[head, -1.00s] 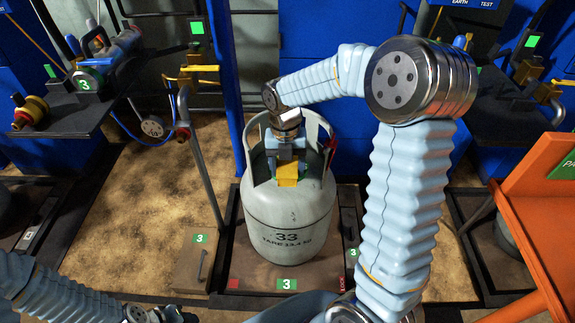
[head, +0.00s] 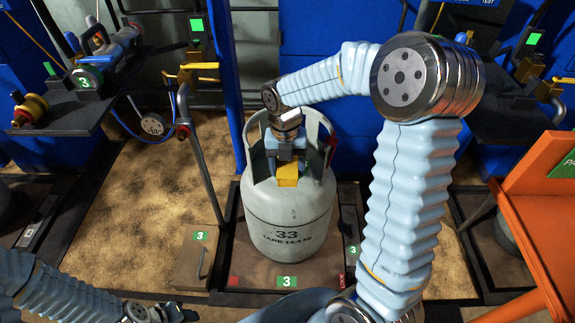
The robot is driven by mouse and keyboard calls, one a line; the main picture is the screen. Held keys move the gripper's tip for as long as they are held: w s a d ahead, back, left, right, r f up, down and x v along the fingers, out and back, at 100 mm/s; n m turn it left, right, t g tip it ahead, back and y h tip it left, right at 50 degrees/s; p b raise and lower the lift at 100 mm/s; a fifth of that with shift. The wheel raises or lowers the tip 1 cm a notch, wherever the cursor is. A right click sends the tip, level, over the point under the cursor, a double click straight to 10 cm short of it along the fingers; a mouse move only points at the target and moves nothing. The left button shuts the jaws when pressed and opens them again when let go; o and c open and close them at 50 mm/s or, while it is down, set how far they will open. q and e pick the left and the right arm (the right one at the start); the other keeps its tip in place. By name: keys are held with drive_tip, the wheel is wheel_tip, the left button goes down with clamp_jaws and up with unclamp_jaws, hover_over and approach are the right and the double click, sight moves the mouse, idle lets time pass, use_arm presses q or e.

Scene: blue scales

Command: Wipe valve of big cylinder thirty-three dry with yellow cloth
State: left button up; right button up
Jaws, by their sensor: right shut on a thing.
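The big cylinder (head: 289,218) is pale grey, marked 33, and stands upright on a dark scale platform (head: 222,270). My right gripper (head: 287,165) points down inside the cylinder's open collar, over the valve area. It is shut on the yellow cloth (head: 287,174), which shows below the fingers. The valve is hidden behind the gripper and cloth, so I cannot tell whether the cloth touches it. My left gripper (head: 180,314) is only partly in view at the lower left edge, away from the cylinder, and its jaws are unclear.
A dark shelf (head: 60,120) with hose fittings is at the upper left. A grey pipe with a yellow handle (head: 198,68) stands left of the cylinder. An orange stand (head: 530,225) is at the right. Blue posts and cabinets stand behind.

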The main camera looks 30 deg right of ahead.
drive_tip(key=shift+w+d, duration=0.3)
drive_tip(key=shift+w, duration=0.1)
drive_tip(key=shift+s+a, duration=0.1)
drive_tip(key=shift+s+a+f, duration=0.1)
drive_tip(key=shift+s+a, duration=0.3)
drive_tip(key=shift+s, duration=0.25)
drive_tip(key=shift+w+d+p, duration=0.45)
drive_tip(key=shift+w+d, duration=0.05)
drive_tip(key=shift+w, duration=0.3)
drive_tip(key=shift+s, duration=0.1)
drive_tip(key=shift+s+a, duration=0.45)
drive_tip(key=shift+s, duration=0.15)
